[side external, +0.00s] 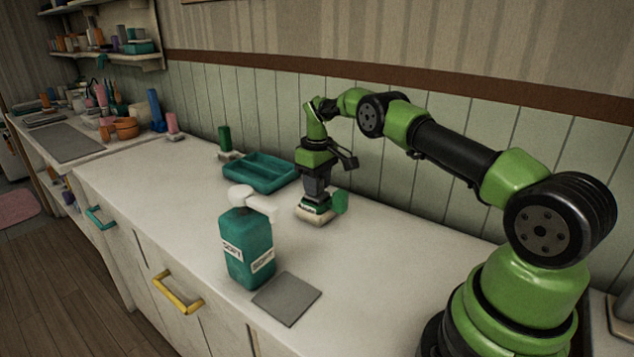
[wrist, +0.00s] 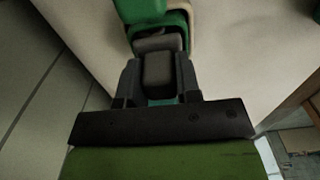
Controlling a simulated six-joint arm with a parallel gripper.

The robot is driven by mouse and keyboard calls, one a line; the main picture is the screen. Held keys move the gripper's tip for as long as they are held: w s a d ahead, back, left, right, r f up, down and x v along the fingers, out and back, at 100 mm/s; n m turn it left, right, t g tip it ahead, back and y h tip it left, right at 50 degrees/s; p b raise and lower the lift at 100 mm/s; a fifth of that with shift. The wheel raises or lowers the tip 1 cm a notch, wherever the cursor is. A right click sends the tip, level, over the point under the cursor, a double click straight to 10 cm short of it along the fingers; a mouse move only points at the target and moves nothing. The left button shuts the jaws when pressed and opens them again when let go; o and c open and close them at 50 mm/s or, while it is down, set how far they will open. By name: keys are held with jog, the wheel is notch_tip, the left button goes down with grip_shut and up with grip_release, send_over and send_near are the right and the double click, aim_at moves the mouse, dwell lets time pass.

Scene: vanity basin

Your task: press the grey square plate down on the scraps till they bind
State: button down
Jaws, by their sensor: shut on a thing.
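The grey square plate (side external: 287,298) lies flat on the white counter near its front edge, right of the soap bottle. My gripper (side external: 317,194) is well behind it, near the wall, pointing down. It is shut on a green-and-cream object (side external: 314,215), which sits at or just above the counter; I cannot tell if it touches. I cannot make out any scraps; the held object's underside is hidden.
A teal pump bottle (side external: 248,250) stands between the front edge and my gripper. A teal divided tray (side external: 262,172) and a green bottle (side external: 224,139) are behind left. Clear counter (side external: 380,265) lies to the right. Cups and bottles crowd the far-left counter.

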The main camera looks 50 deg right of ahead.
jog(key=shift+f, duration=1.45)
dwell(1.1)
jog(key=shift+r, duration=0.45)
jog(key=shift+r, duration=0.25)
dwell(0.4)
jog(key=shift+r, duration=3.15)
